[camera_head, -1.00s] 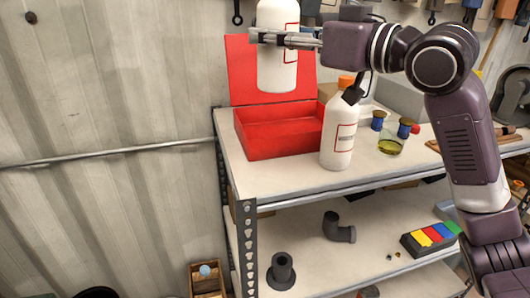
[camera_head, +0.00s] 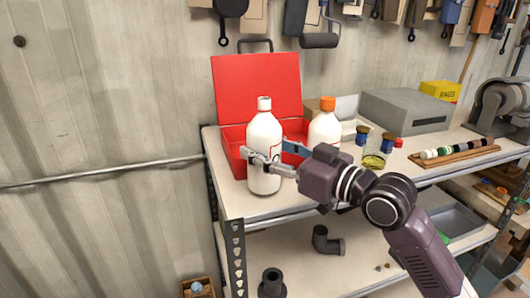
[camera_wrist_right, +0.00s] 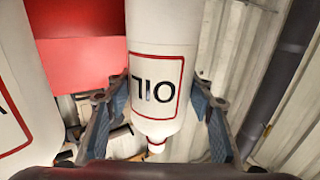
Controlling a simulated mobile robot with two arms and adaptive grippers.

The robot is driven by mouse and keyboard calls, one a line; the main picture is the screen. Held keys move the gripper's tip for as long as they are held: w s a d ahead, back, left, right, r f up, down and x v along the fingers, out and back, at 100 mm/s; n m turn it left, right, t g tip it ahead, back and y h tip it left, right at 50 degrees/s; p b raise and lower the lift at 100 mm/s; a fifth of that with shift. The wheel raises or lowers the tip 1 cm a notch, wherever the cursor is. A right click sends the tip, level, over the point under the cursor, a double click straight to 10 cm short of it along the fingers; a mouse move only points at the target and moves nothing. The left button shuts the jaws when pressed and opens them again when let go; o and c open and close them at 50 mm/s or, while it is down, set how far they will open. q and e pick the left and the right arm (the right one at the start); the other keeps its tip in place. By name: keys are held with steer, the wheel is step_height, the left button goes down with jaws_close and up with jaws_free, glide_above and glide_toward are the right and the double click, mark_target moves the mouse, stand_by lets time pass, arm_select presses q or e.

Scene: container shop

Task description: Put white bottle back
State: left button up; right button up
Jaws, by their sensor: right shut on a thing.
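The white bottle with a white cap (camera_head: 264,130) stands upright in front of the open red toolbox (camera_head: 255,88), at the left end of the shelf top. My right gripper (camera_head: 268,162) is shut on its lower body. In the right wrist view the bottle (camera_wrist_right: 158,40) sits between the two fingers, with its OIL label facing the camera. I cannot tell whether its base touches the shelf. A second white bottle with an orange cap (camera_head: 325,127) stands just to its right, partly hidden by my gripper. My left gripper is not in view.
The shelf top (camera_head: 240,205) is bare near its front left corner. To the right are small jars with blue parts (camera_head: 362,134), a glass with yellow liquid (camera_head: 373,162), a grey case (camera_head: 405,110) and a wooden rack (camera_head: 455,155). Pipe fittings (camera_head: 325,240) lie below.

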steer(key=shift+f, duration=0.6)
steer(key=shift+f, duration=0.2)
steer(key=o, duration=1.3)
steer(key=shift+c, duration=0.2)
